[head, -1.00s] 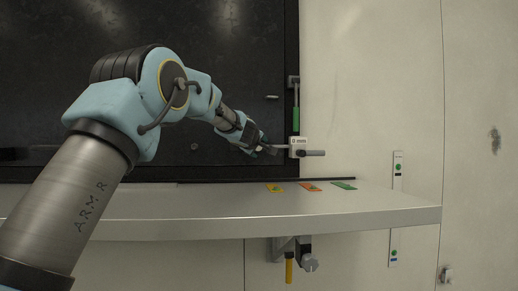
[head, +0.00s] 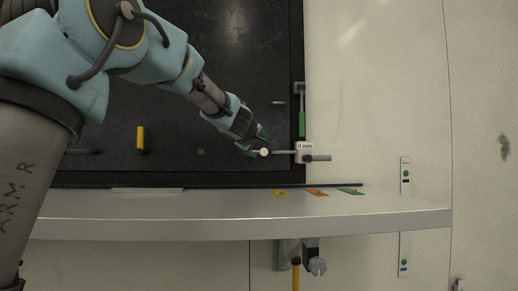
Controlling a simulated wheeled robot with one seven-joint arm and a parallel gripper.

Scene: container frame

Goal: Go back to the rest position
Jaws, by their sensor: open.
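My gripper (head: 256,147) is at the end of my blue and grey arm, in front of the dark panel (head: 235,60). It is open. Its fingertips are close to the round white knob end of a grey rod (head: 284,152) that sticks out to the left of a small white device (head: 304,152) at the panel's right edge. I cannot tell whether the fingers touch the knob. Nothing is seen held in the gripper.
A pale shelf (head: 230,226) runs below the panel, with yellow (head: 281,194), orange (head: 316,192) and green (head: 350,191) tags on it. A green handle (head: 302,124) is above the device. A yellow handle (head: 140,139) is on the panel.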

